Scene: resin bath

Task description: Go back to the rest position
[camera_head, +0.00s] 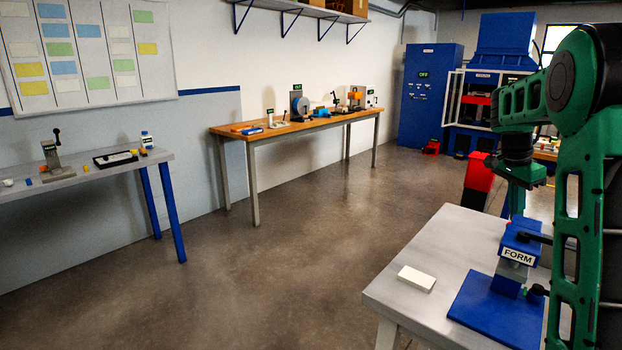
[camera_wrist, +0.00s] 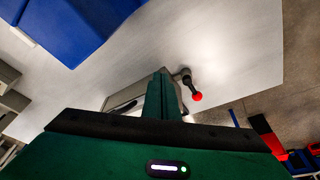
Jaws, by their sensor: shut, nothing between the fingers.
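My green gripper (camera_wrist: 160,78) is at the lower middle of the wrist view, its fingers together with nothing between them. In the head view its green wrist end (camera_head: 524,172) hangs from my arm on the right, above the far part of the grey table (camera_head: 450,235). My arm is raised and bent there. The fingertips are hard to make out in the head view.
A blue device marked FORM (camera_head: 517,254) stands on a blue plate (camera_head: 490,312) on the table, near my arm. A white block (camera_head: 416,278) lies left of it. A red-knobbed lever (camera_wrist: 197,96) is near my fingers. Open floor (camera_head: 270,280) lies left.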

